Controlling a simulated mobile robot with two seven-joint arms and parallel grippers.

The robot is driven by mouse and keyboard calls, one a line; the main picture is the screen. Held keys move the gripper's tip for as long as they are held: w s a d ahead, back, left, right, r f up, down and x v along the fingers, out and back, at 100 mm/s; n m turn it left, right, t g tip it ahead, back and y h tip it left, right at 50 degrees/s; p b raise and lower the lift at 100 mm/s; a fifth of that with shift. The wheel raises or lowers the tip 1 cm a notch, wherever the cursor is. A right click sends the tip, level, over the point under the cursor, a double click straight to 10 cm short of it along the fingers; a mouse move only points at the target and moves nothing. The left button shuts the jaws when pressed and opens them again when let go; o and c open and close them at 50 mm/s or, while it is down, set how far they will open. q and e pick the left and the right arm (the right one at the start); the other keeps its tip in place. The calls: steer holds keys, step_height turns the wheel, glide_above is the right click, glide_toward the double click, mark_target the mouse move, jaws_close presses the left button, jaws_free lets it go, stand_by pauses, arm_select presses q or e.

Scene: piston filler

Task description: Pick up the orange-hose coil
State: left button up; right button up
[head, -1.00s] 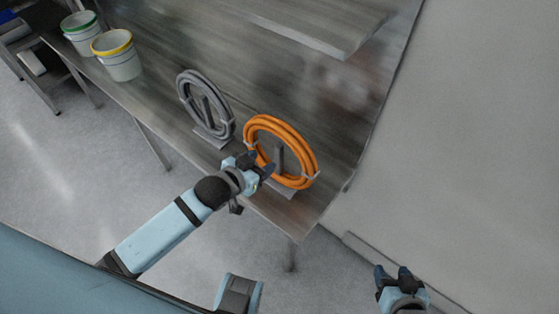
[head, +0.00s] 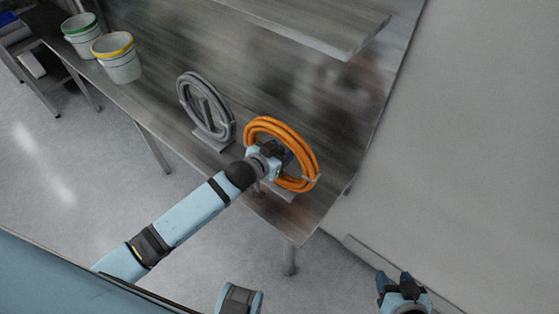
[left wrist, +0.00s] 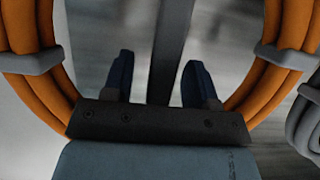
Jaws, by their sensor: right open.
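The orange-hose coil (head: 302,147) stands upright on a small stand near the table's front right corner. In the left wrist view it shows as orange strands (left wrist: 290,30) on both sides, with grey ties around them. My left gripper (head: 284,153) is at the coil's middle and hides part of it. Its two fingers (left wrist: 160,82) are apart, and the stand's grey post (left wrist: 172,40) shows between them; I cannot tell whether they touch it. My right gripper (head: 394,279) is open and empty at lower right, away from the table.
A grey hose coil (head: 183,90) stands on the metal table (head: 300,225) just left of the orange one. Two white buckets, one green-rimmed (head: 82,40) and one yellow-rimmed (head: 122,65), stand farther left. A raised shelf (head: 345,45) is behind.

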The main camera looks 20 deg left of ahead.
arm_select(q)
jaws_close()
steer(key=shift+r, duration=0.1)
steer(key=shift+r, duration=0.15)
